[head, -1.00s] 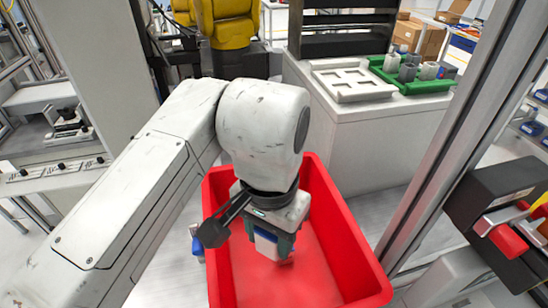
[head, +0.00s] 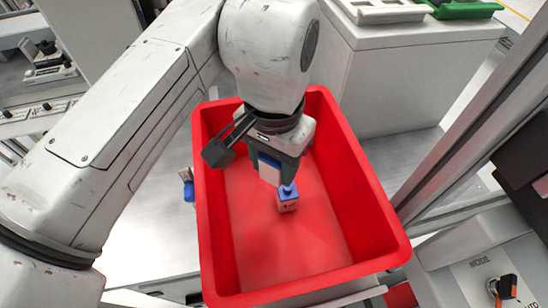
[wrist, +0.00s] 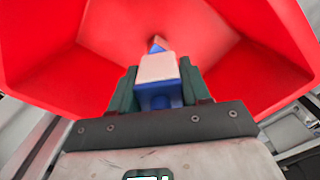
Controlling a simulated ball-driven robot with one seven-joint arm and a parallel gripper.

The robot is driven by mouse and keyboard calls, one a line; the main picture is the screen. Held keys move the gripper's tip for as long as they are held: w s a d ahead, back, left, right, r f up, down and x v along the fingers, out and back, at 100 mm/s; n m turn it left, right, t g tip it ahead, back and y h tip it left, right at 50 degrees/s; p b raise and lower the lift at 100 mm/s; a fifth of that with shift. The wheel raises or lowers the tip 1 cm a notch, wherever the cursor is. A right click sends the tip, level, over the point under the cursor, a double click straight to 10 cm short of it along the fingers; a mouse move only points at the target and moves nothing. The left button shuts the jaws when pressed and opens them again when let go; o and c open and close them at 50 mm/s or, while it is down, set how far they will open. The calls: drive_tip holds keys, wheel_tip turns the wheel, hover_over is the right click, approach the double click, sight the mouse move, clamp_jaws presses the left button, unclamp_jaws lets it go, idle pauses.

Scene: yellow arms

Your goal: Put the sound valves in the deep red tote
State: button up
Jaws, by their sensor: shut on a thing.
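The red tote (head: 377,205) stands in the middle of the head view, open at the top. My gripper (head: 271,170) is inside its opening, pointing down. It is shut on a pale valve with blue on it (head: 268,174), which the wrist view shows between the dark green fingers (wrist: 158,70). In the wrist view a blue tip (wrist: 157,44) shows beyond the held valve. Whether the two valves touch cannot be told.
A white cabinet stands behind the tote, with a white tray (head: 385,12) and a green tray (head: 470,9) on top, both cut by the frame edge. A metal post (head: 470,125) rises at the right. The tote's front floor is clear.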

drive_tip(key=shift+f, duration=0.45)
drive_tip(key=o, duration=1.2)
drive_tip(key=shift+c, duration=0.2)
wheel_tip(320, 180, up, 11)
drive_tip(key=p, duration=0.9)
drive_tip(key=shift+s+f, duration=0.1)
drive_tip(key=shift+s, duration=0.05)
